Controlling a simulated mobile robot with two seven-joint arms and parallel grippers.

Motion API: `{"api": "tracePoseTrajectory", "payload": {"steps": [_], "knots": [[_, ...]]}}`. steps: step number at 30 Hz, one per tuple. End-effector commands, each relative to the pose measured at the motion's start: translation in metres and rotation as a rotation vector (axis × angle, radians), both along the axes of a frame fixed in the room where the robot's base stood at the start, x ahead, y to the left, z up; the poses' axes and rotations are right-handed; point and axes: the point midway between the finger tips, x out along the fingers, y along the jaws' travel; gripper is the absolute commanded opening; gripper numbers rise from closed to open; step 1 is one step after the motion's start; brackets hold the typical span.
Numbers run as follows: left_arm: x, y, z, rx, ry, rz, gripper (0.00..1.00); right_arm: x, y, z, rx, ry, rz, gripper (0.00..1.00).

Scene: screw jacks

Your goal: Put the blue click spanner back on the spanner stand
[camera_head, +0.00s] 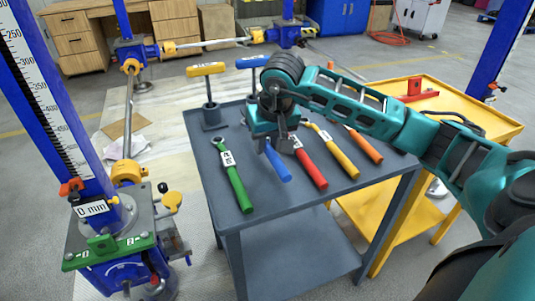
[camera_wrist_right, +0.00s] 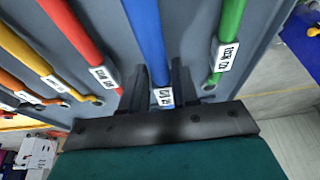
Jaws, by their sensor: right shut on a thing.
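The blue click spanner (camera_head: 279,165) shows below my right gripper (camera_head: 275,139) in the head view, its blue handle slanting toward the front of the grey table. My right gripper is shut on it near its white label; the fingers lie either side of it in the right wrist view, where the spanner (camera_wrist_right: 147,35) runs up out of the picture. Its head is hidden by the gripper. I cannot tell whether it touches the tabletop. A yellow T-handle (camera_head: 206,70) and a blue T-handle (camera_head: 251,62) stand upright behind; I cannot make out which part is the spanner stand.
On the grey table (camera_head: 291,229), a green spanner (camera_head: 236,180) lies left of the blue one; red (camera_head: 311,168), yellow (camera_head: 341,157) and orange (camera_head: 365,146) ones lie right. A blue jack post (camera_head: 60,110) stands left. A yellow cart (camera_head: 455,95) stands right.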

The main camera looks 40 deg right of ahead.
Motion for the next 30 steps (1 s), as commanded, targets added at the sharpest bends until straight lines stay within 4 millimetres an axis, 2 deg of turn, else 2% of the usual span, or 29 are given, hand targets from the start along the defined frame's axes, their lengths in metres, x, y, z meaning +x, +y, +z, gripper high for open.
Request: {"api": "tracePoseTrajectory", "payload": {"steps": [3,5,9,17,18,25,30], "knots": [[0.002,-0.002,-0.004,-0.003,-0.001,-0.002,0.43,0.000,0.001,-0.022,0.002,0.001,0.001,0.00],[0.003,-0.002,-0.002,-0.006,-0.007,-0.003,0.43,0.000,0.000,-0.028,0.001,0.000,0.001,0.00],[0.006,-0.003,0.004,-0.007,-0.017,-0.005,0.43,0.001,0.000,-0.028,0.000,-0.003,0.000,0.00],[0.005,-0.003,-0.001,-0.006,-0.014,-0.006,0.43,0.001,0.000,-0.033,-0.001,-0.003,0.000,0.00],[0.005,-0.003,0.000,-0.006,-0.012,-0.006,0.43,0.000,0.000,-0.032,0.000,0.001,0.001,0.33],[0.005,-0.003,-0.001,-0.003,-0.010,-0.009,0.43,0.000,0.000,-0.032,-0.001,0.001,0.001,0.55],[0.004,-0.003,-0.001,-0.003,-0.009,-0.009,0.43,0.000,0.000,-0.032,-0.001,0.001,0.001,0.55]]}}
